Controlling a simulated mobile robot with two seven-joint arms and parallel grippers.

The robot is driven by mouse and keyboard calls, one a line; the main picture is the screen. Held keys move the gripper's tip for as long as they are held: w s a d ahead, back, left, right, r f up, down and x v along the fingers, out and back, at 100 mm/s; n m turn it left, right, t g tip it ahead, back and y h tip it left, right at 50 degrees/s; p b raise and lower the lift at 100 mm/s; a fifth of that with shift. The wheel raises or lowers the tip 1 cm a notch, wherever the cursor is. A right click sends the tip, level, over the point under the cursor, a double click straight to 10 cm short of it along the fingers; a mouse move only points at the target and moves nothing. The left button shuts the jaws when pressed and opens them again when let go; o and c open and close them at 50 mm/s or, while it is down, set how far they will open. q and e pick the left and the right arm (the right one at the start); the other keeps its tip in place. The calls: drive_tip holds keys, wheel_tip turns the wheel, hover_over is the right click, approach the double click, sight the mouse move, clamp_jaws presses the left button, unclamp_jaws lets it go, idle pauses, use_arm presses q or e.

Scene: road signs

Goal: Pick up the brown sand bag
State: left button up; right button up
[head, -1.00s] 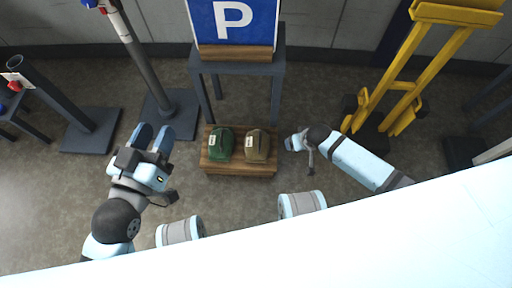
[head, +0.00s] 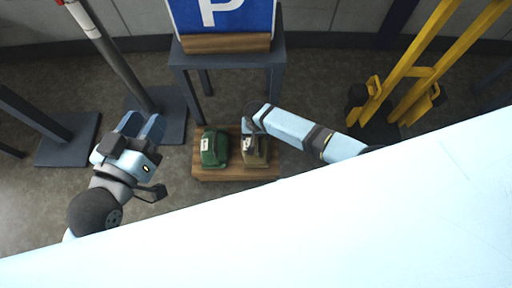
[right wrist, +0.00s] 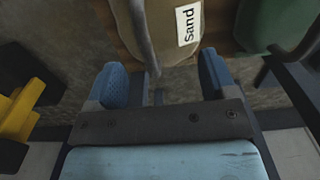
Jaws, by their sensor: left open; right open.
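The brown sand bag (head: 258,160) sits on a low wooden platform (head: 233,174), right of a green bag (head: 213,150). My right arm reaches over it from the right and partly hides it in the head view. In the right wrist view the brown bag (right wrist: 165,45), with a white "Sand" label, lies just beyond the open fingers of my right gripper (right wrist: 160,78). A handle-like strip hangs from the bag toward the gap between the fingers; I cannot tell whether anything touches. My left gripper (head: 140,126) is open and empty, left of the platform.
A dark table (head: 228,59) with a blue parking sign (head: 222,14) stands behind the platform. A grey post on a dark base (head: 166,120) is at left, and a yellow frame (head: 400,75) at right. A large white surface (head: 330,225) fills the foreground.

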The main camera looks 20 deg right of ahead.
sight(255, 144)
wheel_tip(255, 144, down, 5)
drive_tip(key=b, duration=0.4)
drive_tip(key=shift+s, duration=0.15)
drive_tip(key=shift+f, duration=0.25)
use_arm(q)
drive_tip(key=w+m, duration=0.1)
drive_tip(key=w+a+m+t, duration=0.1)
drive_tip(key=shift+w+a+r+m+t+h, duration=0.1)
drive_tip(key=shift+a+r+m+t+h, duration=0.05)
drive_tip(key=shift+m+t+h, duration=0.15)
use_arm(e)
drive_tip(key=c, duration=1.4)
clamp_jaws()
drive_tip(key=shift+s+a, duration=0.15)
drive_tip(key=shift+r, duration=0.1)
